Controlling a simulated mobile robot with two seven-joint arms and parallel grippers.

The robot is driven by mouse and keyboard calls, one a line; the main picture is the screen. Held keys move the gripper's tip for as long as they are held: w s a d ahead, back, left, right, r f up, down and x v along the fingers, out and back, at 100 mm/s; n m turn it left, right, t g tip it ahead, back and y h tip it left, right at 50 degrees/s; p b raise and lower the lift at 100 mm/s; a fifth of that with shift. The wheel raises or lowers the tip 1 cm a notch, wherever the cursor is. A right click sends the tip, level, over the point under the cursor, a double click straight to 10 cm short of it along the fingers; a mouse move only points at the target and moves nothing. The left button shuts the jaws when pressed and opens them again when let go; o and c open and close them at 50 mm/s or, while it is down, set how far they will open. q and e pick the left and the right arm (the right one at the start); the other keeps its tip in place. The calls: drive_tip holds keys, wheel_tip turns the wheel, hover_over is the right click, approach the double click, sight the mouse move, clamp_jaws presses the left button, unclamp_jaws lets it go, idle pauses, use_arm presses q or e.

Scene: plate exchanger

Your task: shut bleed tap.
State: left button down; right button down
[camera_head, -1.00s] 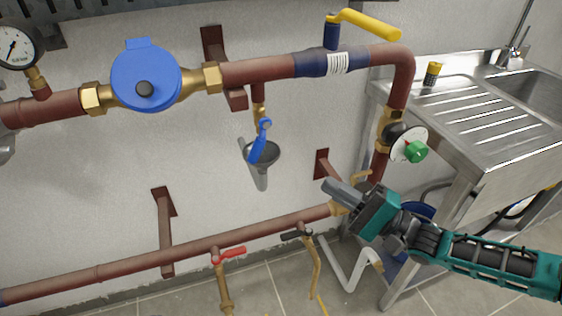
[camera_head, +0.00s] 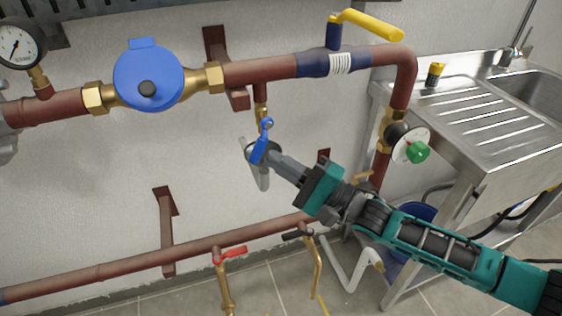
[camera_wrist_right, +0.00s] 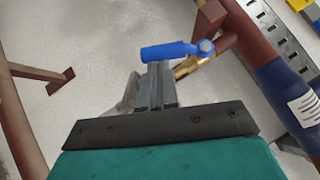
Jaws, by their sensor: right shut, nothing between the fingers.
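The bleed tap is a small brass tap (camera_head: 262,110) with a blue lever (camera_head: 260,147), under the upper red-brown pipe. The lever hangs down and slightly left from its pivot, over a grey funnel (camera_head: 263,178). In the right wrist view the blue lever (camera_wrist_right: 170,51) lies across, just beyond my fingertips, with its brass body (camera_wrist_right: 188,66) to the right. My right gripper (camera_head: 272,158) is shut and empty, its tips at the right side of the lever's lower part. I cannot tell whether they touch it. The gripper partly covers the funnel. My left gripper is out of view.
A blue round meter (camera_head: 148,76) and a yellow-handled valve (camera_head: 368,24) sit on the upper pipe. Red (camera_head: 230,252) and black (camera_head: 297,235) levers sit on the lower pipe.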

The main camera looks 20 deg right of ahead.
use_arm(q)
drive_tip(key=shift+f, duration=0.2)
use_arm(e)
drive_tip(key=shift+a+f+m, duration=0.1)
drive_tip(key=shift+a+m, duration=0.05)
drive_tip(key=shift+m, duration=0.15)
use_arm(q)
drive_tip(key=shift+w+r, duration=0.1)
use_arm(e)
drive_tip(key=shift+t, duration=0.3)
